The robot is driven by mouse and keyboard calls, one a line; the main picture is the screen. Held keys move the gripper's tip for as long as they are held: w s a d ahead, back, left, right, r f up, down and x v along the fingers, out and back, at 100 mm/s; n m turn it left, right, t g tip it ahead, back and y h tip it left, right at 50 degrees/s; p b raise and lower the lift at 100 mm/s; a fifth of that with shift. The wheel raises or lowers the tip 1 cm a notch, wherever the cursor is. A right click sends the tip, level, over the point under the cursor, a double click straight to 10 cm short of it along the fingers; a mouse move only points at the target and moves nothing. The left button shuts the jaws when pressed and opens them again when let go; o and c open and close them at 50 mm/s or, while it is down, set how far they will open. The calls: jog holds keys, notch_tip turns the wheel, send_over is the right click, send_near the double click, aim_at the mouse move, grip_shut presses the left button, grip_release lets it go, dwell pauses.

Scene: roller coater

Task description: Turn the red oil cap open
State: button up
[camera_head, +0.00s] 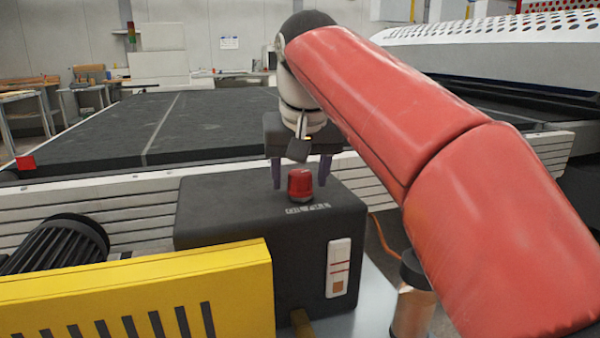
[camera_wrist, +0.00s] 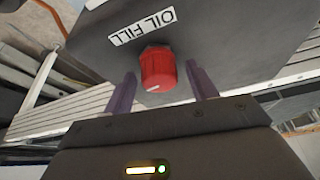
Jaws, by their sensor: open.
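The red oil cap (camera_head: 300,185) sits on top of a dark grey tank (camera_head: 225,205), near its middle. In the wrist view the gripper fingers (camera_wrist: 162,88) are open, with a gap to the cap on both sides. The cap's base is partly hidden in the wrist view.
A yellow slotted guard (camera_head: 140,295) stands in front of the tank. A black ribbed motor (camera_head: 60,243) is at the left. A long dark conveyor bed (camera_head: 200,125) lies behind. A copper-coloured cylinder (camera_head: 412,310) stands to the right, under my arm.

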jog(key=shift+c, duration=0.4)
jog(key=c, duration=0.9)
jog(key=shift+n, duration=0.3)
jog(key=n+y, duration=0.1)
jog(key=n, duration=0.2)
jog(key=shift+n+y, duration=0.3)
jog(key=shift+y, duration=0.1)
jog(key=n, duration=0.2)
jog(key=n+g+y, duration=0.1)
jog(key=n, duration=0.1)
jog(key=shift+n+g, duration=0.3)
jog(key=n+g+y, duration=0.1)
jog(key=n, duration=0.3)
jog(key=shift+n+g, duration=1)
jog(key=shift+n, duration=1.1)
